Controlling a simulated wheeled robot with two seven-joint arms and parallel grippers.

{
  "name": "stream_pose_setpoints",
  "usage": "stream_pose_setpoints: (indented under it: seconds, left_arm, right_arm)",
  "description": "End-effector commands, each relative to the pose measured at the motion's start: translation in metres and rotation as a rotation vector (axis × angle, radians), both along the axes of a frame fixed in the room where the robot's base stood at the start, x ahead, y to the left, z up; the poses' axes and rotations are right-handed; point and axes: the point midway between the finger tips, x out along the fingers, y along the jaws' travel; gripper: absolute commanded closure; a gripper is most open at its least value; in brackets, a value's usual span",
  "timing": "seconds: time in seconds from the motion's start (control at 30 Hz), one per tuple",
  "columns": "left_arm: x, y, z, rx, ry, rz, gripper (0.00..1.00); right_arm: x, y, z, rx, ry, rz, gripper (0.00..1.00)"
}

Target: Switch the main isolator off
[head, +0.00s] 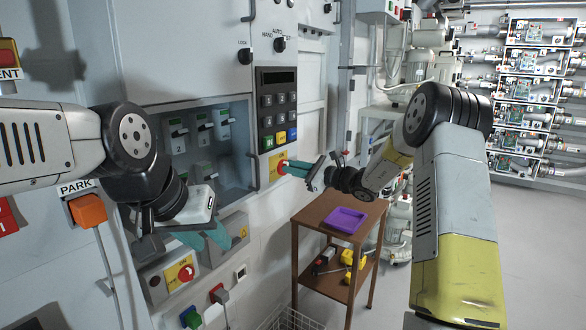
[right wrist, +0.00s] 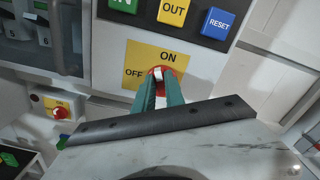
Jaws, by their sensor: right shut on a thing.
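The isolator is a red rotary knob (right wrist: 161,72) on a yellow plate (right wrist: 137,62) marked ON at the top and OFF at the left. In the head view its yellow plate (head: 275,165) is below the keypad. My right gripper (head: 285,168) reaches it from the right. Its teal fingers (right wrist: 158,92) are shut on the knob, one on each side, and hide much of it. The knob's exact angle is hard to read, but it seems nearer ON. My left gripper (head: 206,238) hangs low in front of the cabinet, empty, fingers apart.
A keypad (head: 278,108) with green, yellow and blue keys is above the knob. A brown stand (head: 318,215) with a purple tray (head: 344,220) is below my right arm. Floor is clear at right.

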Motion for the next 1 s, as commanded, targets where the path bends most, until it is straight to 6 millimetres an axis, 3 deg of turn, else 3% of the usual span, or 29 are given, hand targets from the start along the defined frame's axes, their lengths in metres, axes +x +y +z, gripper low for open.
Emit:
stream_pose_setpoints:
  seconds: [1.0]
  left_arm:
    - [0.0,0.0,0.0,0.0,0.0,0.0,0.64]
  right_arm:
    - [-0.0053,0.0032,-0.0093,-0.509,-0.761,0.001,1.0]
